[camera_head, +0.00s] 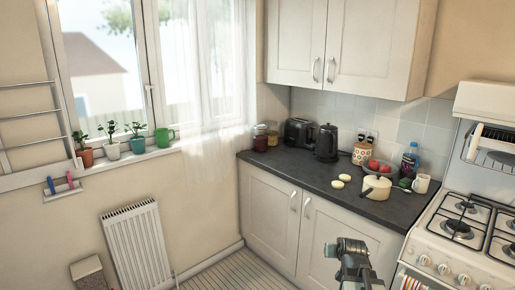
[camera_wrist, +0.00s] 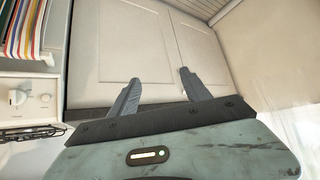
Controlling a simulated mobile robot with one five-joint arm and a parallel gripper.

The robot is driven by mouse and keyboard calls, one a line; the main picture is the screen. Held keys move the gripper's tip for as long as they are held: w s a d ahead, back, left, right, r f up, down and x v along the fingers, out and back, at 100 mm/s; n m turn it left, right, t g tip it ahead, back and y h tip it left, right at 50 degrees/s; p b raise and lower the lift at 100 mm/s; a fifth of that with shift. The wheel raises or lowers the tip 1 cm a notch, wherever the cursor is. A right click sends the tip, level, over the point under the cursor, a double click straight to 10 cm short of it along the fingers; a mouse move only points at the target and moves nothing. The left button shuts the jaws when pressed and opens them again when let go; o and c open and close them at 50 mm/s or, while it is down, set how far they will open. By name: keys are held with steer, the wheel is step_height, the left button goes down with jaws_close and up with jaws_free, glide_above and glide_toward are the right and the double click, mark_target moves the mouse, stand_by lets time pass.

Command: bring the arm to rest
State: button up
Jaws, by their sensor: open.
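My gripper (camera_wrist: 158,90) is open in the wrist view, its two dark fingers spread apart with nothing between them. The pale cabinet doors (camera_wrist: 120,55) of the base unit show beyond the fingers. In the head view my arm's end (camera_head: 350,250) shows at the bottom, right of the middle, in front of the base cabinet doors (camera_head: 270,215). The fingertips cannot be made out clearly there.
The dark counter (camera_head: 300,169) holds a kettle (camera_head: 327,143), a toaster (camera_head: 298,132), a cream pot (camera_head: 376,187), a fruit bowl and a mug (camera_head: 421,183). A gas stove (camera_head: 440,240) stands right. A radiator (camera_head: 138,245) is on the left wall. Striped cloth (camera_wrist: 24,28) hangs near the gripper.

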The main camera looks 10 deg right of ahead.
steer(key=s+a+f+n+g+y+p, duration=0.1)
steer(key=s+a+n+g+y+p, duration=0.1)
steer(key=a, duration=1.3)
steer(key=s+a+f+g, duration=0.1)
steer(key=s+a+g, duration=0.2)
steer(key=s, duration=0.3)
steer(key=s+a+f+g, duration=0.2)
steer(key=s+g, duration=0.2)
steer(key=s, duration=0.3)
steer(key=shift+s+a+f+n, duration=0.25)
steer(key=shift+a+f+n, duration=0.05)
steer(key=shift+a+n, duration=0.1)
